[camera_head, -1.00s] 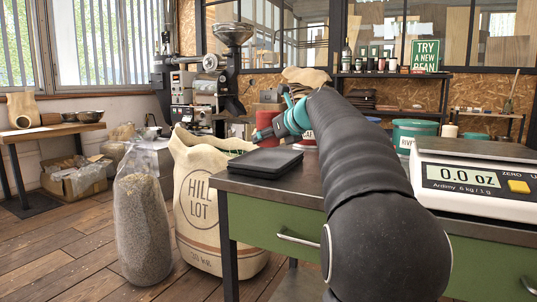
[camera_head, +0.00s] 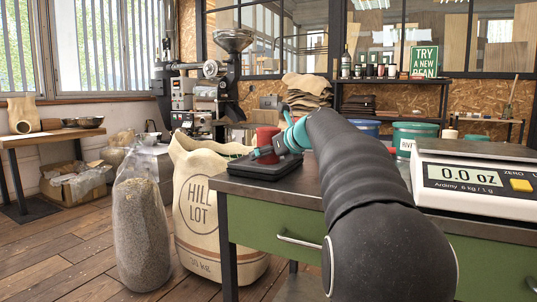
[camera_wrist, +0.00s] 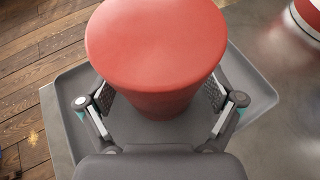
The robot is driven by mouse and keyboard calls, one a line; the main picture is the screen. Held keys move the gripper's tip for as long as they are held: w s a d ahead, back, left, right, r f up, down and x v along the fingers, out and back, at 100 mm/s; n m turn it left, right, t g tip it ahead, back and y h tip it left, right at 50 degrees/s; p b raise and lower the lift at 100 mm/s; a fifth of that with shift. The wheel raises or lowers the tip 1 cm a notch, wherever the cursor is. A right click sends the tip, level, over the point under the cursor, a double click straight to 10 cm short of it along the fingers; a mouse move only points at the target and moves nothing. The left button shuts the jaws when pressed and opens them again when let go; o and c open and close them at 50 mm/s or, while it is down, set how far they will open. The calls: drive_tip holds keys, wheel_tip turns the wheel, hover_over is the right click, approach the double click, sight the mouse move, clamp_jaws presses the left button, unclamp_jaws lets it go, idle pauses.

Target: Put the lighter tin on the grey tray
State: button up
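A red tin (camera_head: 266,137) is at my gripper, over the grey tray (camera_head: 250,168) on the near left corner of the green-fronted bench. In the wrist view the red tin (camera_wrist: 155,45) fills the space between the two fingers of my gripper (camera_wrist: 160,98), with a pad against each side. The grey tray (camera_wrist: 255,90) shows around and below it. The tin looks upright and low at the tray; I cannot tell whether its base touches. Another red tin with a white band (camera_wrist: 303,22) stands off the tray at the upper right of the wrist view; my arm hides it in the head view.
A white scale (camera_head: 480,185) reading 0.0 oz stands on the bench at the right. A HILL LOT sack (camera_head: 205,215) and a clear bean bag (camera_head: 142,235) stand left of the bench.

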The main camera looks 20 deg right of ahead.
drive_tip(key=shift+s+r, duration=0.1)
drive_tip(key=shift+r, duration=0.15)
drive_tip(key=p+v, duration=0.1)
drive_tip(key=v, duration=1)
drive_tip(key=shift+s+d+r, duration=0.15)
drive_tip(key=shift+s+r, duration=0.05)
drive_tip(key=shift+s, duration=0.15)
drive_tip(key=s+a+f+n+g, duration=0.1)
drive_tip(key=a+f+n, duration=0.1)
drive_tip(key=a, duration=0.1)
drive_tip(key=s+a+f+n, duration=0.2)
drive_tip(key=a+n, duration=0.1)
drive_tip(key=s+a+f+n+g+p, duration=0.1)
drive_tip(key=a+n, duration=0.1)
drive_tip(key=a, duration=0.1)
drive_tip(key=shift+s+a+f+n+g, duration=0.25)
drive_tip(key=shift+s+f+n+g, duration=0.05)
drive_tip(key=shift+f, duration=0.1)
drive_tip(key=s+a+f+n+g+h+p, duration=0.1)
drive_tip(key=s+a+f+n+g, duration=0.1)
drive_tip(key=s+a+f+n, duration=0.4)
drive_tip(key=s+a+f+n+g+h+p, duration=0.1)
drive_tip(key=s+a+f+n, duration=0.5)
drive_tip(key=s+f+n, duration=0.9)
drive_tip(key=s+n+g+p, duration=0.1)
drive_tip(key=n, duration=0.3)
drive_tip(key=shift+s+f, duration=0.25)
drive_tip(key=shift+f, duration=0.05)
